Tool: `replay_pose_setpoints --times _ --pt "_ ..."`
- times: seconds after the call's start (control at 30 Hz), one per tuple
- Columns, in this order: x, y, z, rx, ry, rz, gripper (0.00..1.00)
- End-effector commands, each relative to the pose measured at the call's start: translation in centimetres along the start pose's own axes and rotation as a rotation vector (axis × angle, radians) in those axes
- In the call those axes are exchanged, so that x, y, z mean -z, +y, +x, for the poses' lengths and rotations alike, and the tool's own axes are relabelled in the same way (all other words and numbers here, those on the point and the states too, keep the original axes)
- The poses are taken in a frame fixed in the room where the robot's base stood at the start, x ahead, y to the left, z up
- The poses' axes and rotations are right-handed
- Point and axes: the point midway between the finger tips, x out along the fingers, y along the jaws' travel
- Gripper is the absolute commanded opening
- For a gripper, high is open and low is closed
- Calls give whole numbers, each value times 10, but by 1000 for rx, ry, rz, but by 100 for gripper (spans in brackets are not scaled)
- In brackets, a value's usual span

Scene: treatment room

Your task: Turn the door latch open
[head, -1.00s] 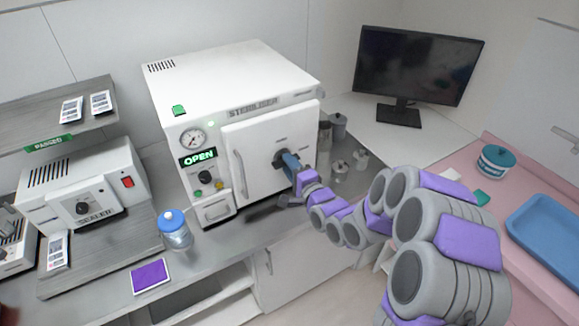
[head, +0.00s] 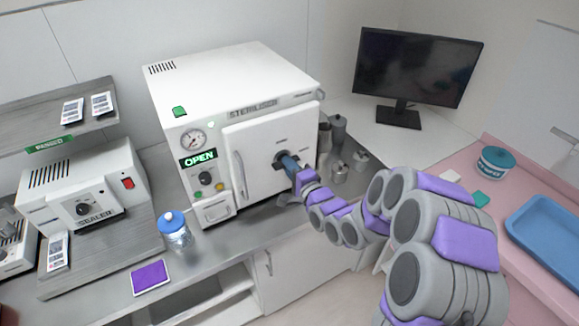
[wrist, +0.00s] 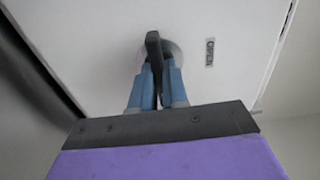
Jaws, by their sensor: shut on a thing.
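The sterilizer (head: 235,105) is a white box on the counter, and its front door (head: 255,165) looks closed. A green display (head: 198,158) on it reads OPEN. The dark door latch (wrist: 153,46) sits on a round pale base in the wrist view, with an OPEN label (wrist: 210,53) to its right. The latch stands nearly upright in that view. My gripper (wrist: 155,72) has its blue fingers shut on the latch, one on each side. In the head view my gripper (head: 291,165) reaches the door from the right and hides most of the latch.
A blue-capped bottle (head: 175,230) and a purple pad (head: 150,277) lie left of the sterilizer. Metal canisters (head: 338,130) stand to its right, close to my arm. A monitor (head: 415,68) is behind, and a pink counter (head: 520,240) with a blue tray (head: 553,232) is at right.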

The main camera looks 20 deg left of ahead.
Motion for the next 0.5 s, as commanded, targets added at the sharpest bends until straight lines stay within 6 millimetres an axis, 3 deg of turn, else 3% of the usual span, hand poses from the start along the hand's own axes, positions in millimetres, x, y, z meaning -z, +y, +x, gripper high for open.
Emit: replay_pose_setpoints --times 0.27,0.5 --pt "0 2 0 -6 -1 -34 0" --pt "0 3 0 -9 -2 -167 0"
